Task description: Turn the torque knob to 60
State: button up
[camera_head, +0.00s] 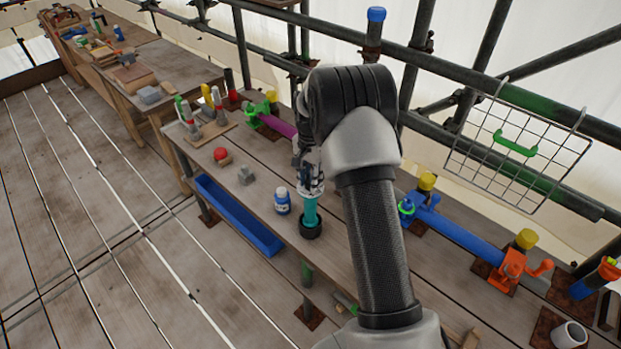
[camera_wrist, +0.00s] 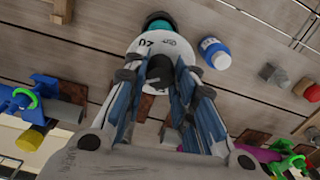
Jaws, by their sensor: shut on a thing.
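The torque knob (camera_wrist: 160,70) is black and sits in the middle of a white dial (camera_wrist: 135,57) with printed numbers, one of which looks like 40, upside down. The dial tops a teal body (camera_head: 311,212) with a black base (camera_head: 310,230), standing upright near the bench's front edge. My gripper (camera_head: 311,178) is above it, pointing down. In the wrist view, my gripper's fingers (camera_wrist: 158,80) are on either side of the knob and shut on it. The fingers hide part of the dial, and I cannot read where the knob points.
A white and blue bottle (camera_head: 282,201) stands just left of the teal body. A blue pipe (camera_head: 455,232) with yellow caps is to the right. A blue trough (camera_head: 238,216) hangs along the bench front.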

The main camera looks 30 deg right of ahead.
jog(key=n, duration=1.2)
jog(key=shift+n, duration=0.4)
jog(key=n, duration=1.2)
jog(key=shift+n, duration=0.4)
jog(key=o, duration=1.1)
